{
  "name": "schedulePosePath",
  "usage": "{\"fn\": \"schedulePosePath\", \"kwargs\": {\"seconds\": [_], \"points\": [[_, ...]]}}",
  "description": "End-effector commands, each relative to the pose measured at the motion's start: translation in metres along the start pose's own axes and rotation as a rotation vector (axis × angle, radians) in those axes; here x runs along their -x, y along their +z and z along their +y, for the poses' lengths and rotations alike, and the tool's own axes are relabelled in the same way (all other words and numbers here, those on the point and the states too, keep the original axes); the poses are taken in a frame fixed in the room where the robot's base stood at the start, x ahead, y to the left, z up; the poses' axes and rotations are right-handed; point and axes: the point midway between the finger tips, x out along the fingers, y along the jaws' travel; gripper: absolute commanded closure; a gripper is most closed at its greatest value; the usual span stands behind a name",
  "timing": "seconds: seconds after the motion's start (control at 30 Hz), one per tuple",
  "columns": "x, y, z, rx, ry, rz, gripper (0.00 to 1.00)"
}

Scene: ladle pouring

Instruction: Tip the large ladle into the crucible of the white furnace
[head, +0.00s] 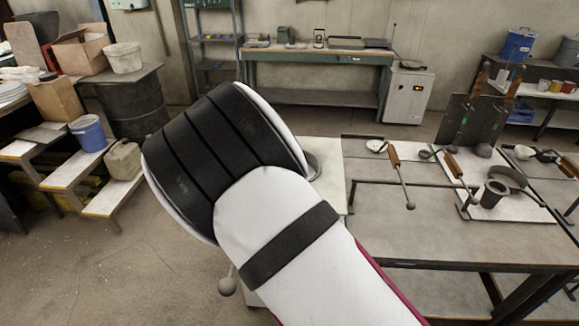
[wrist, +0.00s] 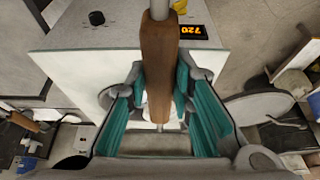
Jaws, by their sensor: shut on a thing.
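My gripper (wrist: 158,105) is shut on the brown wooden handle of a ladle (wrist: 157,65), between teal finger pads. A grey rod continues from the handle at the top of the wrist view; the bowl is not clearly shown. In the head view my arm hides the gripper and most of the ladle; a ball-ended rod (head: 227,286) shows below the arm. The white furnace (wrist: 85,65), with a lit 720 display (wrist: 193,31), lies beneath the gripper. Its pale top (head: 332,195) shows beside my arm. A round grey rim (head: 313,166) is half hidden there; I cannot tell whether it is the crucible.
A workbench (head: 400,235) at right holds other ladles with wooden handles (head: 394,155), a grey cup (head: 490,194) and dark upright plates (head: 465,120). A white cabinet (head: 408,97) stands behind. Steps with a blue bucket (head: 88,133) are at left. Floor at lower left is clear.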

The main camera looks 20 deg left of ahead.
Motion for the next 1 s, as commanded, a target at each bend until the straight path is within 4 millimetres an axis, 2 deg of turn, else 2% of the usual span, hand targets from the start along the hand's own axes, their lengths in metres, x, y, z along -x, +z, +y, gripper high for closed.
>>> {"fn": "schedulePosePath", "kwargs": {"seconds": [0.37,1.0], "points": [[-0.015,0.007,0.005,0.001,0.001,-0.003,1.00],[-0.007,0.000,0.032,-0.092,-0.209,0.002,1.00]]}}
